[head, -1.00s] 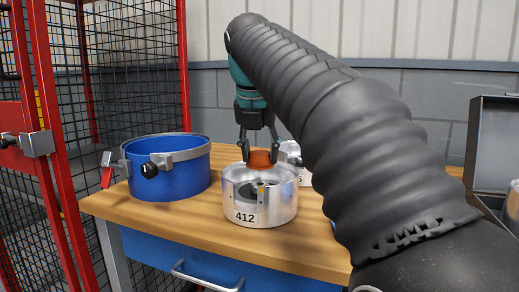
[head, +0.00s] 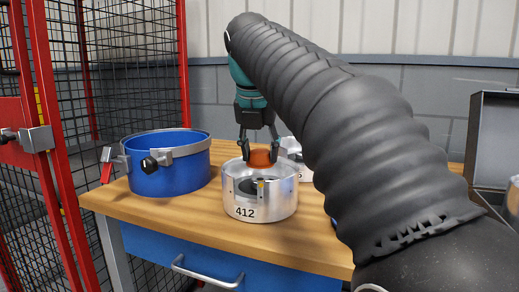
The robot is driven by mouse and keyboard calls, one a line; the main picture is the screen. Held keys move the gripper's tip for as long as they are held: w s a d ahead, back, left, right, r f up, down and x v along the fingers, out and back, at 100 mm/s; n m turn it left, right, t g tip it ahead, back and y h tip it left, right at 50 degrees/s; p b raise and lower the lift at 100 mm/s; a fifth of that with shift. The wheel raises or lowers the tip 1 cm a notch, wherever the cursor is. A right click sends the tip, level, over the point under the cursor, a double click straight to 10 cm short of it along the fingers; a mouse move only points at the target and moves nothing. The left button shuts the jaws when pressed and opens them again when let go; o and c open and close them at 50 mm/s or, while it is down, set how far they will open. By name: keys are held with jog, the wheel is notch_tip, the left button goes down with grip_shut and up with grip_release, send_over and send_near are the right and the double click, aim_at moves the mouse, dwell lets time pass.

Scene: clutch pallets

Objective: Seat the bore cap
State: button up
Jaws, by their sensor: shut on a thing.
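The orange bore cap (head: 260,159) is between the fingers of my gripper (head: 259,155), which is shut on it. The gripper points down over the silver cylindrical housing marked 412 (head: 259,207). The cap shows at the far side of the housing's open top, around its back rim. I cannot tell whether the cap touches the housing.
A blue round tub (head: 170,178) with a metal clamp band stands to the left on the wooden bench (head: 200,215). Another silver part (head: 292,150) stands behind the housing, partly hidden by my arm. A grey open case (head: 492,140) is at the right. A red mesh cage (head: 55,150) borders the left.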

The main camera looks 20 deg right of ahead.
jog(key=shift+f+b, duration=0.85)
jog(key=shift+f, duration=0.8)
jog(key=o, duration=1.3)
jog(key=shift+r, duration=0.1)
notch_tip(320, 180, up, 2)
jog(key=p, duration=0.2)
jog(key=shift+r+p, duration=0.15)
jog(key=shift+p, duration=0.25)
jog(key=shift+r+p, duration=0.3)
jog(key=shift+r, duration=1.95)
